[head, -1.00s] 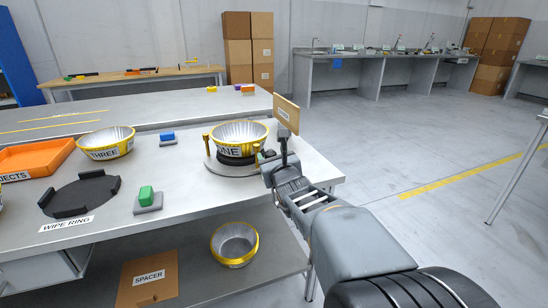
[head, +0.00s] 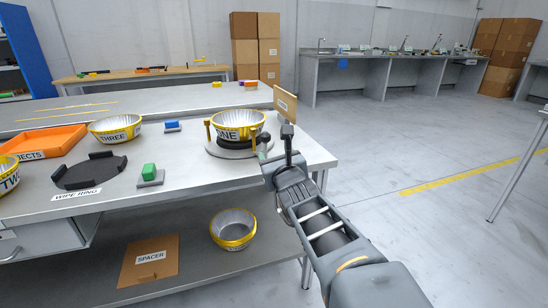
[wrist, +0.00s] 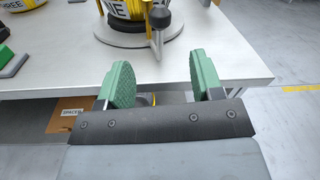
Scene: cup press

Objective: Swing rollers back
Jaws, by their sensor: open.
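Bowl ONE (head: 238,127), metal with a yellow band, sits on a dark hub over a round grey base (head: 232,150) near the table's right end. A yellow upright roller (head: 207,128) stands at its left and another (head: 254,140) at its right front. In the wrist view, a black rounded knob (wrist: 160,18) is beside the yellow post nearest me. My gripper (wrist: 162,80) is open and empty, its green pads apart, on the near side of the table edge and short of the knob. The bowl's top is cut off in the wrist view.
A tan plate (head: 286,103) on a dark stem shows above my wrist. Another bowl (head: 233,228) is on the lower shelf.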

